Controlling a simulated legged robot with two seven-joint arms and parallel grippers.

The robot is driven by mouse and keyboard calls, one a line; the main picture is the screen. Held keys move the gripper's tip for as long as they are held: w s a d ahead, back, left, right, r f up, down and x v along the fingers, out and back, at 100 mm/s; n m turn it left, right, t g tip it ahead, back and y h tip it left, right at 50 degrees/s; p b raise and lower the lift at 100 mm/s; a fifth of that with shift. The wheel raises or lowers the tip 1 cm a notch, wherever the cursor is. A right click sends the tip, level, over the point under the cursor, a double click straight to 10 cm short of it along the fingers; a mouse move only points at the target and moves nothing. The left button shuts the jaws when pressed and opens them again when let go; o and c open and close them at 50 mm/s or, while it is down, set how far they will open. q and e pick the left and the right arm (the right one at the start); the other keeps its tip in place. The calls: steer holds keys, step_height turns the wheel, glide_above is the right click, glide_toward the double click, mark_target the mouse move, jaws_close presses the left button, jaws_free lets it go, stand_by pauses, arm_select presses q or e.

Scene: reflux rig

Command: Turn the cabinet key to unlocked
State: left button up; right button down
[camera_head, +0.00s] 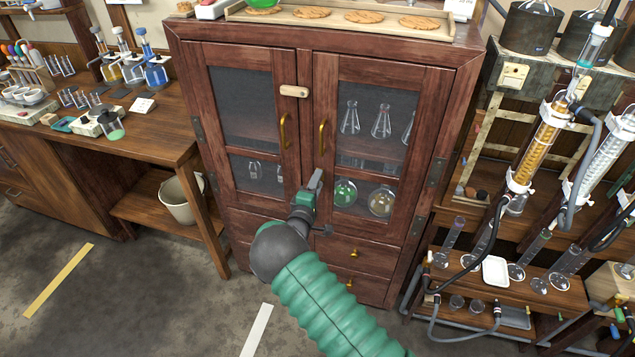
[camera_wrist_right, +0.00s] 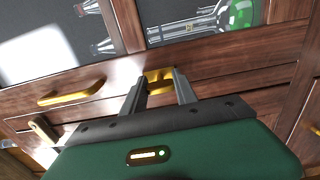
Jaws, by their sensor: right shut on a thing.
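The dark red wooden cabinet (camera_head: 307,117) stands in the middle of the head view with both glass doors closed. My right gripper (camera_head: 316,178) reaches the inner edge of the right door, below the brass handles. In the right wrist view its two grey fingers (camera_wrist_right: 160,88) are shut on a small brass piece, which looks like the key (camera_wrist_right: 159,78), at the door frame. The fingers hide part of it, and its turn angle is hard to tell. In the head view the key is hidden by the gripper. My left gripper is not in view.
A brass left door handle (camera_head: 283,131) and right door handle (camera_head: 322,137) are above my gripper. Flasks stand behind the glass. A glassware rack (camera_head: 500,225) is at right, a workbench (camera_head: 150,140) at left.

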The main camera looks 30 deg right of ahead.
steer(key=shift+a+f, duration=0.2)
steer(key=c, duration=1.2)
jaws_free()
steer(key=shift+w, duration=0.1)
steer(key=shift+o, duration=1.2)
steer(key=shift+w, duration=0.1)
steer(key=shift+r, duration=0.1)
steer(key=shift+s, duration=0.2)
steer(key=v, duration=1.6)
steer(key=shift+s+a+p, duration=0.2)
steer(key=shift+a+p, duration=0.15)
steer(key=shift+p, duration=0.05)
